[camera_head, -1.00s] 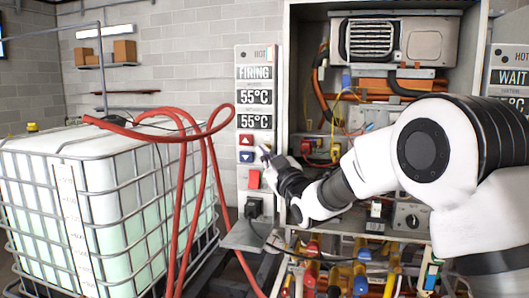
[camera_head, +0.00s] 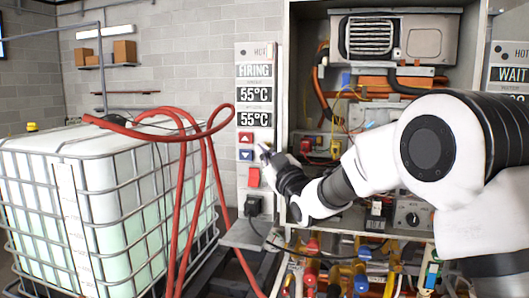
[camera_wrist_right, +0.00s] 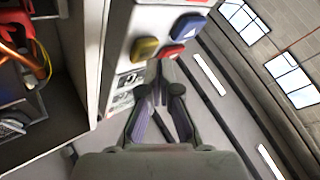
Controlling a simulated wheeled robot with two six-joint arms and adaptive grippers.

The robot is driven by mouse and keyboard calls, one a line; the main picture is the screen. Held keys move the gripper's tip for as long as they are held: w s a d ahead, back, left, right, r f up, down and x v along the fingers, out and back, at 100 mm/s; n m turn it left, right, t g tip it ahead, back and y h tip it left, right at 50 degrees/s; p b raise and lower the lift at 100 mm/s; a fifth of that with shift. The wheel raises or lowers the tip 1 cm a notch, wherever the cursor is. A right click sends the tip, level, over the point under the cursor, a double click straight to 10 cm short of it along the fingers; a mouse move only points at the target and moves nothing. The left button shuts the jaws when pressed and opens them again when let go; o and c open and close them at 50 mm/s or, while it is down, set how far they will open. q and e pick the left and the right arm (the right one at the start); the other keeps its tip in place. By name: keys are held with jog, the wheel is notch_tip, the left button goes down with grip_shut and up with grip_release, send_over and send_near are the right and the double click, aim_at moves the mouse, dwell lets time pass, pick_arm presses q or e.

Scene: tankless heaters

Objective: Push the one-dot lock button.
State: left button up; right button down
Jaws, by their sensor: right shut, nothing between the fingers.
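The control panel (camera_head: 242,200) on the left has a red button (camera_head: 246,137) with an up arrow and a blue button (camera_head: 246,154) with a down arrow. A red button (camera_head: 253,177) sits lower. The right wrist view shows a blue button (camera_wrist_right: 190,25), a red button (camera_wrist_right: 170,54) and a yellow button (camera_wrist_right: 145,48). I cannot make out dots on them. My right gripper (camera_head: 265,150) is shut and empty in front of the panel. Its fingertips (camera_wrist_right: 163,70) are just below the red button in the wrist view; contact is unclear. My left gripper is not in view.
The open heater cabinet (camera_head: 288,100) with pipes and wires stands right of the panel. A black plug (camera_head: 253,206) and cable sit below the buttons. Red hoses (camera_head: 182,190) hang in front of a caged tank (camera_head: 50,215) at left.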

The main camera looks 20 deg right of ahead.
jog(key=shift+s+a, duration=0.15)
jog(key=shift+s, duration=0.05)
jog(key=s+a+b, duration=0.2)
jog(key=s, duration=0.1)
jog(key=s+a+b, duration=0.1)
jog(key=s, duration=0.1)
jog(key=shift+a, duration=0.15)
dwell(0.4)
